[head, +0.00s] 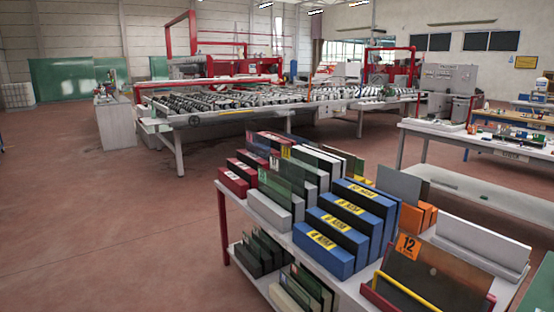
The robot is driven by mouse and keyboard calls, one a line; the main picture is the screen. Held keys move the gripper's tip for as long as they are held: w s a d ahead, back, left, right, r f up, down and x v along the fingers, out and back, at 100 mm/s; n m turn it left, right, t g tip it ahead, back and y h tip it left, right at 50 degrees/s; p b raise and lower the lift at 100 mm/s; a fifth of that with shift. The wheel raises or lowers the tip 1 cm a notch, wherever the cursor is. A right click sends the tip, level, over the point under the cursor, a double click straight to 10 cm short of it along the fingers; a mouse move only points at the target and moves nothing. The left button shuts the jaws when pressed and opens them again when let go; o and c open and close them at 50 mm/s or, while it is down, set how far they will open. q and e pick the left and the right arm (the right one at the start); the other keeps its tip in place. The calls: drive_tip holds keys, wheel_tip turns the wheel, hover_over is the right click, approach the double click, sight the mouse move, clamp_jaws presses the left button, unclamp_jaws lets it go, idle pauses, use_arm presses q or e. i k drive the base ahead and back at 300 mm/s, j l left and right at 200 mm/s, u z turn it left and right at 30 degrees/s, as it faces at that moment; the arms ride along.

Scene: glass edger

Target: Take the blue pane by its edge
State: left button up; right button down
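No pane that I can clearly tell as blue shows. Several blue blocks (324,258) with yellow labels stand in a stepped row on the rack (222,226), with dark upright faces between them. I cannot tell whether any of these faces is a pane. Greenish see-through panes (274,188) stand upright to the left of the blue blocks. A grey pane (400,185) stands behind orange blocks (412,218), and a brown pane (432,284) stands at the front right. Neither of my grippers is in view.
Red blocks (233,184) and white holders (268,211) share the rack's top; more panes (262,252) stand on its lower shelf. A long roller table (240,103) stands behind. A workbench (480,137) is at right. The floor (90,220) at left is clear.

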sight(257, 144)
drive_tip(key=i+j+u, duration=0.3)
drive_tip(key=i, duration=0.2)
drive_tip(key=i+j+u, duration=0.15)
drive_tip(key=i+u, duration=0.15)
drive_tip(key=i, duration=0.25)
drive_tip(key=i+u, duration=0.3)
drive_tip(key=i, duration=0.25)
drive_tip(key=i+j+z, duration=0.2)
drive_tip(key=i, duration=0.35)
drive_tip(key=i+z, duration=0.2)
drive_tip(key=i, duration=0.3)
drive_tip(key=i+j+z, duration=0.2)
drive_tip(key=i+j, duration=0.15)
drive_tip(key=i, duration=0.15)
